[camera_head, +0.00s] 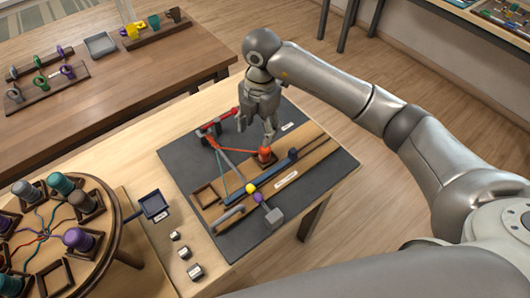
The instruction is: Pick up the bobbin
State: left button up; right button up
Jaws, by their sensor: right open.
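An orange-red bobbin (265,157) stands on the wooden board on the dark mat, with a cord running from it to the left. My right gripper (257,130) is just above and behind it, pointing down. Its fingers are apart, with one tip close over the bobbin; I cannot tell whether it touches. More bobbins, such as a teal one (60,183) and a purple one (77,239), stand in square holders on the round wooden braiding disk (112,225) at the left. My left gripper is not in view.
The dark mat (330,180) also holds a red clamp-like part (215,127), a blue bar (270,175), yellow and purple balls, and a grey block (274,218). A blue tray (154,204) and small weights (184,253) lie left of it. A second table stands behind.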

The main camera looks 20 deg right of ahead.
jog(key=p, duration=0.1)
send_over(264, 149)
jog(key=shift+h, duration=0.3)
notch_tip(264, 149, down, 5)
jog(key=shift+w+r, duration=0.15)
notch_tip(264, 149, down, 5)
jog(key=shift+d+r+p, duration=0.1)
jog(key=shift+d+p, duration=0.05)
jog(key=shift+p, duration=1)
jog(key=shift+f, duration=0.5)
jog(key=c, duration=1.1)
